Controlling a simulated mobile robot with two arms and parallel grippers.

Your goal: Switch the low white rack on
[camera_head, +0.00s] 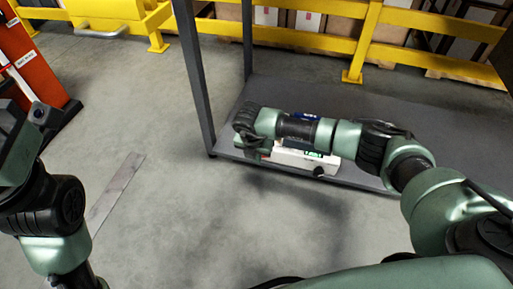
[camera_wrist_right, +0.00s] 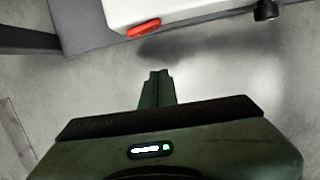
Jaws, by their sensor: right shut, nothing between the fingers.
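The low white unit (camera_head: 291,158) sits at the front edge of a dark grey platform, partly hidden under my right forearm. A small display on it (camera_head: 314,154) shows lit green, and a black knob (camera_head: 319,171) is on its front. In the right wrist view the white unit (camera_wrist_right: 190,12) is at the top, with a red switch (camera_wrist_right: 143,30) on its front edge and the black knob (camera_wrist_right: 266,10) at right. My right gripper (camera_wrist_right: 158,75) is shut and empty, its tips below the red switch in the picture and apart from it. My left gripper's fingers are not visible.
The dark platform (camera_head: 350,110) has grey upright posts (camera_head: 196,80) at its left. Yellow rails (camera_head: 290,38) and cartons stand behind. An orange-red stand (camera_head: 35,60) is at far left.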

